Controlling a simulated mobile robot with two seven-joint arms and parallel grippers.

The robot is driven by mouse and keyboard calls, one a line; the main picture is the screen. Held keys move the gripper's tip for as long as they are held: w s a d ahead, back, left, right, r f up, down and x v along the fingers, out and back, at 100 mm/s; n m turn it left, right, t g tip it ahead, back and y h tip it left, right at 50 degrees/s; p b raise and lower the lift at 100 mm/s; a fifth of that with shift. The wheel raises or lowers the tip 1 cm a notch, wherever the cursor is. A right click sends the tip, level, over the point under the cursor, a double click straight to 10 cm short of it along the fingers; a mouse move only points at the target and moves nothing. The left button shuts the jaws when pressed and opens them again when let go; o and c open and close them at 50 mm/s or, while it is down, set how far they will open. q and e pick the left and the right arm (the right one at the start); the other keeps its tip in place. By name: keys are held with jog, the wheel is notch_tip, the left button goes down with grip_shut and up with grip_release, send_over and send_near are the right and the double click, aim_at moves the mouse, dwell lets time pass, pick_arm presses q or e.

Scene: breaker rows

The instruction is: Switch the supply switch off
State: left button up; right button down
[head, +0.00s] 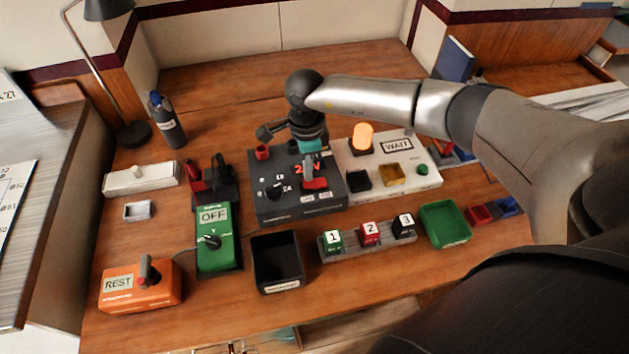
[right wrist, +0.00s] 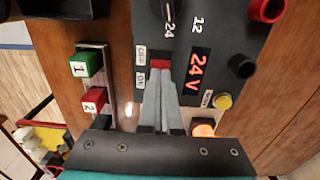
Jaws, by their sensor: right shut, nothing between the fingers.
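The supply is a dark grey box (head: 272,208) in the middle of the table. Its red switch (head: 316,184) is on the front right of its top. In the right wrist view, the red switch (right wrist: 161,64) sits next to the printed labels OFF and ON, and a lit red display (right wrist: 198,72) reads 24 V. My right gripper (right wrist: 160,88) is shut and empty, its fingertips right at the switch. I cannot tell whether they touch it, and they hide part of it. In the head view, the right gripper (head: 309,172) reaches down over the supply. My left gripper is not in view.
A white panel (head: 405,180) marked WAIT with a lit orange lamp (head: 363,136) stands right of the supply. In front are a black tray (head: 277,281), a rack of numbered blocks (head: 368,246) and a green bin (head: 446,226). A green OFF box (head: 214,240) stands left.

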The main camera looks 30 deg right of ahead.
aim_at(308, 183)
jog(key=shift+f+b, duration=0.9)
jog(key=shift+f, duration=0.2)
dwell(0.3)
jog(key=shift+r, duration=0.1)
jog(key=shift+r+p, duration=2.75)
jog(key=shift+r, duration=0.75)
jog(key=shift+s+f, duration=0.1)
